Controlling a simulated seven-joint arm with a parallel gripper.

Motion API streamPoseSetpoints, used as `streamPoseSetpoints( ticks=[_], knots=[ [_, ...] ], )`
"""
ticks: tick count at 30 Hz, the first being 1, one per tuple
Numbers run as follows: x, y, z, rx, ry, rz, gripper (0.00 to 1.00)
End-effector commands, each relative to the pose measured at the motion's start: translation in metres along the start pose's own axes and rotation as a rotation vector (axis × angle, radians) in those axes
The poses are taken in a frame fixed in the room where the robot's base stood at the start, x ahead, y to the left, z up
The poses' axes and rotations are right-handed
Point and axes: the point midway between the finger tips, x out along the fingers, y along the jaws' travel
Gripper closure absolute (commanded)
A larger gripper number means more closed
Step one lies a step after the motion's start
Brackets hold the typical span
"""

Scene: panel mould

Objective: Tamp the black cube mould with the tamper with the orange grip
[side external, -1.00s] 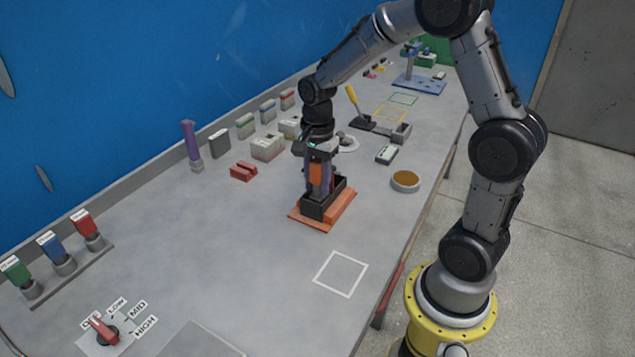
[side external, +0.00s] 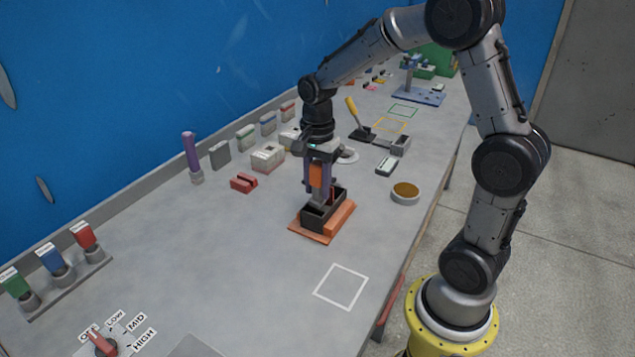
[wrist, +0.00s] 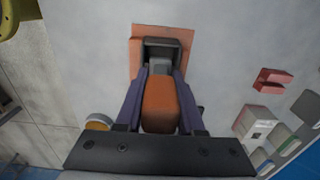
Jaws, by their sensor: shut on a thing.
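The black cube mould (side external: 313,217) sits on an orange base plate (side external: 308,235) on the bench. It also shows in the wrist view (wrist: 162,44), with part of its hollow visible. My gripper (side external: 318,189) points down over the mould, shut on the orange grip (side external: 315,176) of the tamper. In the wrist view, the purple fingers stand on both sides of the orange grip (wrist: 159,104). The tamper's grey foot (side external: 319,199) is upright at the mould's opening. Its lower end is hidden, so I cannot tell whether it touches the contents.
A red block (side external: 243,182) and pale boxes (side external: 267,157) stand left of the gripper. A round dish with brown contents (side external: 405,192) lies to the right. A yellow-handled tool (side external: 357,117) is behind. The bench in front, around the white square (side external: 341,287), is clear.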

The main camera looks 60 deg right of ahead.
Motion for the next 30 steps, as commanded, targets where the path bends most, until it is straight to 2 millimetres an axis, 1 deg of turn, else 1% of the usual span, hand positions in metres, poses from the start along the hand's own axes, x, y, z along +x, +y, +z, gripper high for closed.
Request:
streamPoseSetpoints(
  ticks=[15, 26, 30],
  knots=[
    [0.027, 0.0, 0.0, 0.0, 0.0, 0.0, 1.0],
    [0.029, 0.0, 0.0, 0.0, 0.0, -0.001, 1.0],
    [0.025, -0.001, 0.0, 0.0, 0.001, -0.003, 1.0]
  ],
)
